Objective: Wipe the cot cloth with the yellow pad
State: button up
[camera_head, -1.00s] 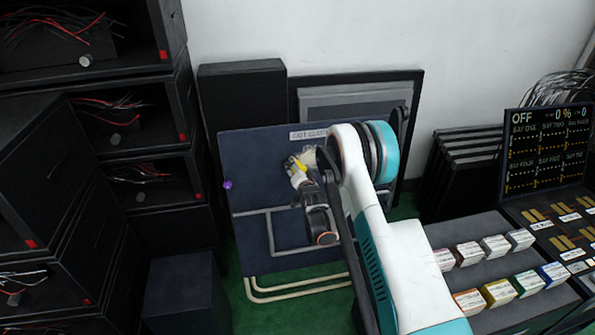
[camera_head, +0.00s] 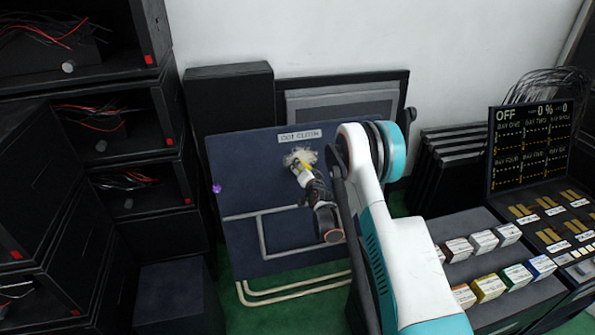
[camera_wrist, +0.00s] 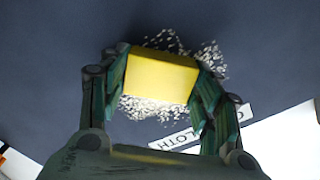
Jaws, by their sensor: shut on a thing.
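The cot cloth (camera_head: 240,165) is a dark blue upright panel in the head view, with a white "COT CLOTH" label (camera_head: 300,136) near its top. A pale speckled patch (camera_head: 300,157) marks the cloth below the label. My gripper (camera_head: 303,169) is at this patch. In the wrist view, my gripper (camera_wrist: 152,85) is shut on the yellow pad (camera_wrist: 161,76), a plain block held between both fingers. The speckled patch (camera_wrist: 150,107) shows around the pad. I cannot tell whether the pad touches the cloth (camera_wrist: 50,60).
A purple knob (camera_head: 217,188) sits at the cloth's left edge. Black racks with wires (camera_head: 115,120) stand at the left. A tray with several small boxes (camera_head: 490,288) and a control panel reading OFF (camera_head: 530,145) are at the right. Green floor shows below.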

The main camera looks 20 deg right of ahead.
aim_at(309, 151)
jog(key=shift+w+d, duration=0.15)
jog(key=shift+d, duration=3.6)
jog(key=shift+w+r, duration=0.1)
jog(key=shift+r, duration=0.75)
jog(key=shift+w+a, duration=0.1)
jog(key=shift+a, duration=6.9)
jog(key=shift+w+r, duration=0.2)
jog(key=shift+r, duration=0.65)
jog(key=shift+d, duration=5.35)
jog(key=shift+w+d, duration=0.1)
jog(key=shift+d, duration=1.6)
jog(key=shift+w+r+p, duration=0.1)
jog(key=shift+r+p, duration=0.2)
jog(key=shift+r, duration=0.55)
jog(key=shift+w+a+b, duration=0.1)
jog(key=shift+a+b, duration=0.2)
jog(key=shift+a, duration=1.5)
